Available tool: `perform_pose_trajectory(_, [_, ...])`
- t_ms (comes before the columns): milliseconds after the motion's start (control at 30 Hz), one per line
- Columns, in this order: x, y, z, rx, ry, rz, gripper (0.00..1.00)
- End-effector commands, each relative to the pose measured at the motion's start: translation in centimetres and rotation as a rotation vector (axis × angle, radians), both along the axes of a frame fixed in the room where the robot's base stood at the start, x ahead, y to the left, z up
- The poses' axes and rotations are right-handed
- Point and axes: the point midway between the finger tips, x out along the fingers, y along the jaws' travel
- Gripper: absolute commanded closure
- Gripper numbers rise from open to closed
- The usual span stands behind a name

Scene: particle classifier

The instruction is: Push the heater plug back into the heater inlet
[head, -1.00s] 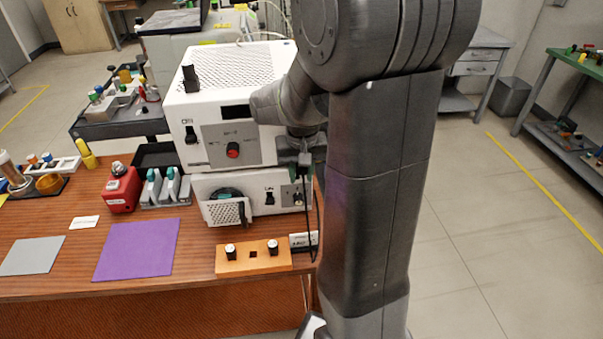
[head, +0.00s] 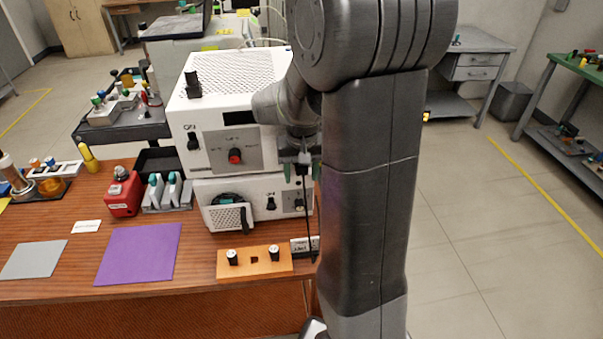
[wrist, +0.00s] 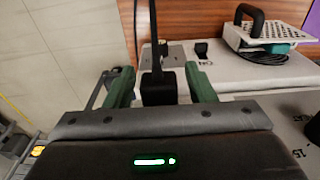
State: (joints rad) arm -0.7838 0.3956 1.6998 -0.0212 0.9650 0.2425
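The black heater plug (wrist: 158,88) sits between the two green fingers of my gripper (wrist: 161,84) in the wrist view, with a narrow gap on each side. My gripper looks open around it. In the head view the plug (head: 303,170) is under my gripper (head: 299,157), at the right front of the white machine (head: 225,135). Its black cord hangs down past a grey panel (head: 297,200) on the lower white unit. The heater inlet is hidden, and I cannot tell how deep the plug sits.
A white socket box (head: 304,245) and an orange block (head: 254,262) with two black-and-white knobs stand at the front table edge. A purple mat (head: 138,254), a red box (head: 123,195) and a grey rack (head: 166,194) are to the left. Open floor lies to the right.

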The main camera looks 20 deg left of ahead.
Motion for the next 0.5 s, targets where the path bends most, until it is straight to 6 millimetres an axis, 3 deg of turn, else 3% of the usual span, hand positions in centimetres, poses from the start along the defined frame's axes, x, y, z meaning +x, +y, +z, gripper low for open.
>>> perform_pose_trajectory(333, [-0.1,0.0,0.3,0.0,0.0,0.0,0.48])
perform_pose_trajectory(500, [-0.2,-0.1,2.5,0.002,-0.002,0.0,0.48])
